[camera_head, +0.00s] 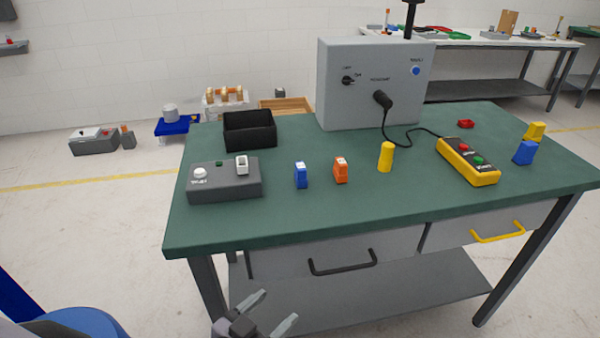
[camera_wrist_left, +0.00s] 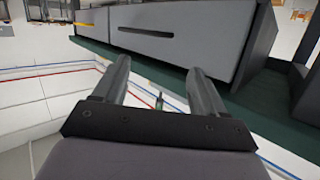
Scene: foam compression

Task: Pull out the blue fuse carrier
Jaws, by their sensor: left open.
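A small blue carrier (camera_head: 301,176) with a white top stands upright on the green workbench (camera_head: 400,195), near its front left part. An orange carrier (camera_head: 340,171) of similar shape stands just right of it. My left gripper (camera_head: 277,307) is low in front of the bench, below the tabletop and well apart from both carriers. Its two fingers are spread with nothing between them. The left wrist view shows the same open fingers (camera_wrist_left: 157,82) facing a grey drawer with a dark handle (camera_wrist_left: 145,33). No carrier shows clearly there. My right gripper is not in view.
A grey tester box (camera_head: 225,182) with a white piece on it stands left of the blue carrier. A black bin (camera_head: 249,130), a large grey box (camera_head: 362,85), a yellow cylinder (camera_head: 386,157) and a yellow pendant (camera_head: 468,161) share the bench. The bench front is clear.

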